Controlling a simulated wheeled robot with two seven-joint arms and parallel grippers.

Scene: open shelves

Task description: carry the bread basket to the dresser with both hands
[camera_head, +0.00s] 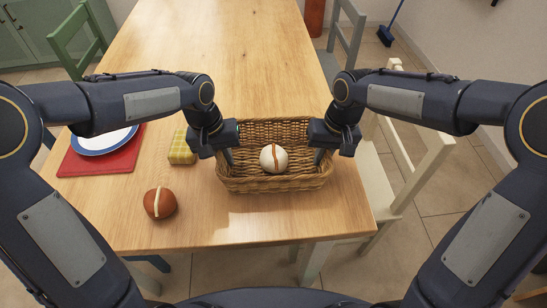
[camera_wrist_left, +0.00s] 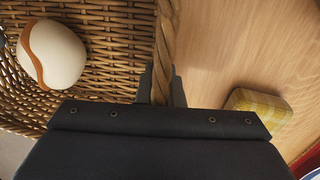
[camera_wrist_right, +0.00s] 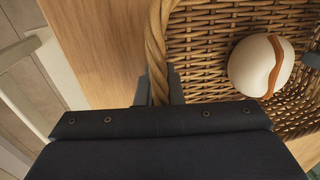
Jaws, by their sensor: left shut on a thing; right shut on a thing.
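The wicker bread basket (camera_head: 262,184) stands at the near edge of the wooden table. One white roll with a brown stripe (camera_head: 273,158) lies in it; the roll also shows in the left wrist view (camera_wrist_left: 52,52) and the right wrist view (camera_wrist_right: 262,66). My left gripper (camera_head: 230,156) is shut on the basket's left rim (camera_wrist_left: 163,50). My right gripper (camera_head: 318,156) is shut on the basket's right rim (camera_wrist_right: 156,45). The basket looks level; I cannot tell whether its base touches the table. No dresser is clearly identifiable.
On the wooden table (camera_head: 215,50), a brown roll (camera_head: 160,203), a yellow checked block (camera_head: 181,150) and a plate (camera_head: 103,139) on a red mat (camera_head: 82,162) lie left of the basket. A pale chair (camera_head: 408,180) stands close on the right. A green cabinet (camera_head: 35,30) is at the back left.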

